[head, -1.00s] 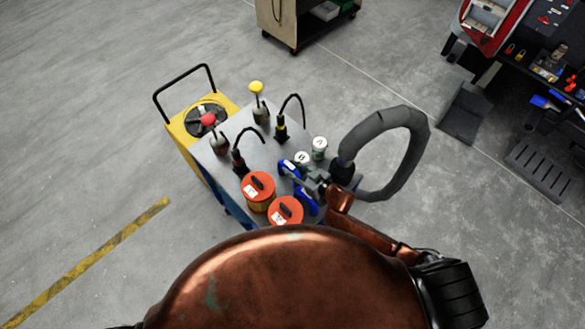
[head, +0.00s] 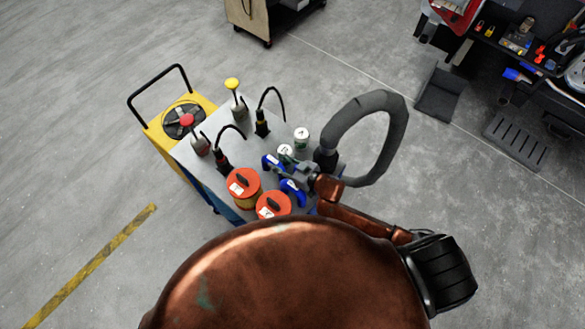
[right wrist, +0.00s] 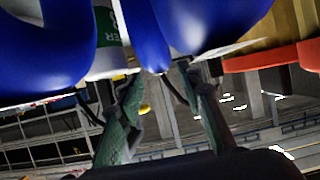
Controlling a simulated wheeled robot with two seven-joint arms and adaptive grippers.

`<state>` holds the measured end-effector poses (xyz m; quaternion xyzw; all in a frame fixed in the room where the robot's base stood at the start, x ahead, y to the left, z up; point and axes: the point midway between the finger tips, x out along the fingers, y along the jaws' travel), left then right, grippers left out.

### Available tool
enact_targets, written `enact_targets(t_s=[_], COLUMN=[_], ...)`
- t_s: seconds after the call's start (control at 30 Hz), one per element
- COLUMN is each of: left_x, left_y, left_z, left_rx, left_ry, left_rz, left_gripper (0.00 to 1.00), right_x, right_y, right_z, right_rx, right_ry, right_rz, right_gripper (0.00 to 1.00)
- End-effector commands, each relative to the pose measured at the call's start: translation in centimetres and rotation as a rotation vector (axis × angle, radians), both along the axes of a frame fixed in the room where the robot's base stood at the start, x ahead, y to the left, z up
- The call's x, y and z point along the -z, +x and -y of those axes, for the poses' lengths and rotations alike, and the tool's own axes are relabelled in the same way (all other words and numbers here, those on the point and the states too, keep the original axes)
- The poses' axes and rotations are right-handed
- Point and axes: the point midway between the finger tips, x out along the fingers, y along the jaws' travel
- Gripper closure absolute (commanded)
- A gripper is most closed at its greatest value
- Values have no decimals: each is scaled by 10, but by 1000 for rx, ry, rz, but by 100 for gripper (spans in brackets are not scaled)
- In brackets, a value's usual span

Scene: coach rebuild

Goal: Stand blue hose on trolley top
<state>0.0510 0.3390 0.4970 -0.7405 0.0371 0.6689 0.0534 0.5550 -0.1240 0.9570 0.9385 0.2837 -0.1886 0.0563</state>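The blue hose (head: 293,190) is at the right part of the trolley top (head: 250,148) in the head view, beside two red-lidded cans. Its curved parts show on both sides of my right gripper (head: 297,174). In the right wrist view the blue hose (right wrist: 195,22) fills the upper middle, its narrow part between the fingertips of my right gripper (right wrist: 162,76). I cannot tell whether the hose touches the trolley top. My left gripper is not in view.
Red-lidded cans (head: 243,184) stand close left of the hose. Small white cans (head: 301,138) stand just behind it. Tools with black hoses (head: 262,126) and pump bottles (head: 238,108) stand farther back.

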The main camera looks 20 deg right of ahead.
Motion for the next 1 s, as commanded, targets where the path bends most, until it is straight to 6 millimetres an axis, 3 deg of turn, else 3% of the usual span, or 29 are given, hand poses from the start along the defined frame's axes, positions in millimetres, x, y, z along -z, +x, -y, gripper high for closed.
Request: enact_targets(t_s=[0.2,0.43,0.6,1.0], left_x=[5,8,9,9], left_y=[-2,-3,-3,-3], left_z=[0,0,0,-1], left_rx=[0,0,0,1], left_ry=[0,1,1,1], left_rz=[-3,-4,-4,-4], left_gripper=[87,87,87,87], right_x=[-16,-32,-37,-39], right_y=[-40,-69,-78,-78], right_z=[27,46,52,53], right_rx=[0,1,0,10], right_ry=[-2,0,0,-1], right_rz=[-2,-3,-1,-2], right_gripper=[66,66,66,66])
